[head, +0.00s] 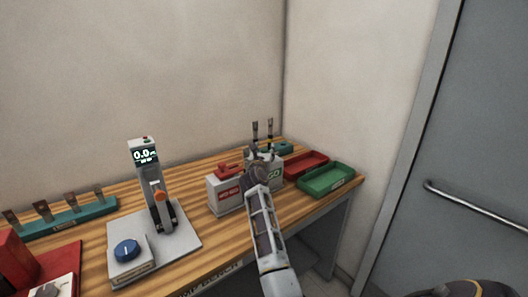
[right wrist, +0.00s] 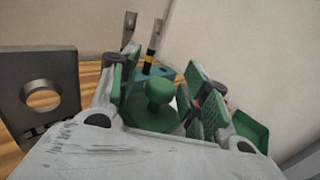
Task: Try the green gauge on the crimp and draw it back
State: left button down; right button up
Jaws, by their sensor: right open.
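The green gauge (right wrist: 160,97) shows in the right wrist view as a round knob on a flat green base. My right gripper (right wrist: 158,85) is open, with one green-padded finger on each side of the knob. I cannot tell whether either finger touches it. In the head view my right gripper (head: 262,160) is over the grey block marked GO (head: 276,174) and hides most of the gauge. Terminal lugs (head: 42,210) stand in a teal rack (head: 75,220) at the left. I cannot tell which lug carries the crimp. My left gripper is not in view.
A grey block with a red top and red label (head: 226,193) stands left of the GO block. A red tray (head: 305,164) and a green tray (head: 326,180) lie to the right. A display stand (head: 150,175) with a blue knob (head: 127,250) stands left of centre.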

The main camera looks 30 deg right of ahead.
aim_at(264, 150)
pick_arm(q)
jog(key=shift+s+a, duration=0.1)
pick_arm(e)
jog(key=shift+r, duration=5)
jog(key=shift+f, duration=0.1)
